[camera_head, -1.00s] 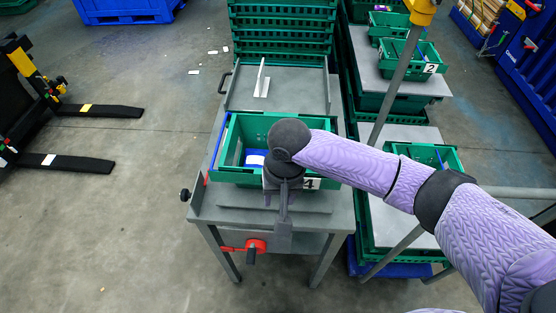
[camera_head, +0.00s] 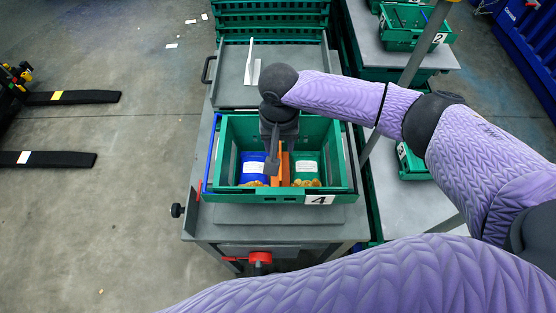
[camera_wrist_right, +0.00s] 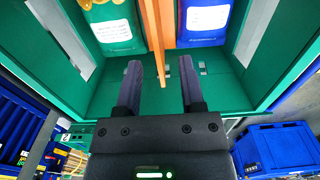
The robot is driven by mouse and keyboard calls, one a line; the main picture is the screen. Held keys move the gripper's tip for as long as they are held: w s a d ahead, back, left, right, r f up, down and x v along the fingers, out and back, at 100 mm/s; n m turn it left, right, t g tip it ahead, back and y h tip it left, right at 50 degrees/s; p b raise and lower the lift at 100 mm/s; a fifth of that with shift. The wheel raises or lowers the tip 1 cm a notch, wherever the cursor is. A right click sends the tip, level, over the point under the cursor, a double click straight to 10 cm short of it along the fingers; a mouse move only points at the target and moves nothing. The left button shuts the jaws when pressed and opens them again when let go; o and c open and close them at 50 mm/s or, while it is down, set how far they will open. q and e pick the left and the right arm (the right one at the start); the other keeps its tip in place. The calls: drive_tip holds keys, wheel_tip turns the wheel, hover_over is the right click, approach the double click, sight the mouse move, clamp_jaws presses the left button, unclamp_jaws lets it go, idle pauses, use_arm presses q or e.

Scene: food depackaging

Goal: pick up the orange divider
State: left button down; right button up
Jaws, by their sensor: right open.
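The orange divider (camera_head: 285,166) stands upright in the green crate (camera_head: 335,195) marked 4, between a blue packet (camera_head: 253,165) and a green packet (camera_head: 306,167). My right gripper (camera_head: 271,166) points down into the crate at the divider and partly hides it. In the right wrist view the divider (camera_wrist_right: 158,28) runs down between the two spread fingers of the right gripper (camera_wrist_right: 159,68), with a gap on each side. Whether it lies at fingertip depth is hard to tell. My left gripper is out of view.
The crate rests on a grey metal table (camera_head: 290,217). Its green walls stand close around the gripper. A white upright piece (camera_head: 249,64) is on the table behind it. More green crates (camera_head: 413,28) stand at the right.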

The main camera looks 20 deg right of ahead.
sight(280, 153)
wheel_tip(280, 153, down, 6)
drive_tip(key=shift+s+f+b, duration=0.1)
drive_tip(key=shift+s+b, duration=0.05)
drive_tip(key=shift+b, duration=0.95)
drive_tip(key=shift+c, duration=0.3)
drive_tip(key=shift+d, duration=0.1)
clamp_jaws()
